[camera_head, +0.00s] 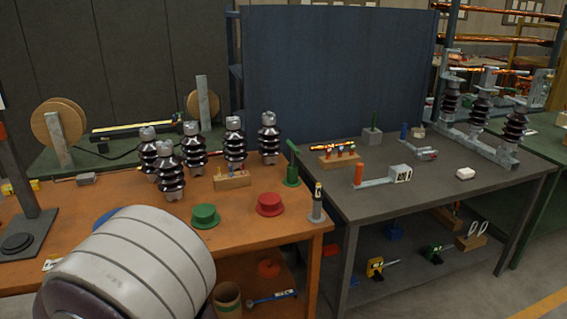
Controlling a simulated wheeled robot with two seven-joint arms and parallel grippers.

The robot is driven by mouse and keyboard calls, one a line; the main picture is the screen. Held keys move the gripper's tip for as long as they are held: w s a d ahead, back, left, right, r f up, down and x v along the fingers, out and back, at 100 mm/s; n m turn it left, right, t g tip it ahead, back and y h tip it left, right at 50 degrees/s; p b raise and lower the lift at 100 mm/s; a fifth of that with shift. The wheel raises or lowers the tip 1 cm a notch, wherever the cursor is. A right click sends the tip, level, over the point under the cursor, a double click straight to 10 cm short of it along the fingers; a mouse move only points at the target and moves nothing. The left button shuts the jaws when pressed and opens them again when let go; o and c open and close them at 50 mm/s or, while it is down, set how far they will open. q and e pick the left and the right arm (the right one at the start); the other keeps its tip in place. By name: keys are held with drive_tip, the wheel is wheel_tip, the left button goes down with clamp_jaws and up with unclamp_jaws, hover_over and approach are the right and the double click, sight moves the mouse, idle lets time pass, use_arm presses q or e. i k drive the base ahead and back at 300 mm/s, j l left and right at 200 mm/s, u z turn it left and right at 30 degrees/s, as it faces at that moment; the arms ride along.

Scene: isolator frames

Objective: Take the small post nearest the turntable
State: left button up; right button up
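Several small dark ribbed posts with grey metal caps stand upright on the orange table (140,196). The front-left one (168,172) stands closest to the picture's front. Others are the far-left post (148,152), the middle post (194,146), a post (235,142) at a wooden block, and the rightmost post (268,138). No turntable is clear to me; a dark plate with a round disc (17,243) lies at the left edge, and I cannot tell if it is one. Neither gripper is in view.
A green flanged cap (205,217), a red one (269,204) and a partly hidden blue one (107,216) lie on the orange table. A grey table (435,198) at right holds fixtures and larger ribbed posts (482,107). A pale ribbed cylinder blocks the lower left.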

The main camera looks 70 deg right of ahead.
sight(169, 169)
drive_tip(key=z, duration=1.8)
drive_tip(key=i+l, duration=0.15)
drive_tip(key=i, duration=0.15)
drive_tip(key=i+l+z, duration=0.1)
drive_tip(key=i, duration=0.2)
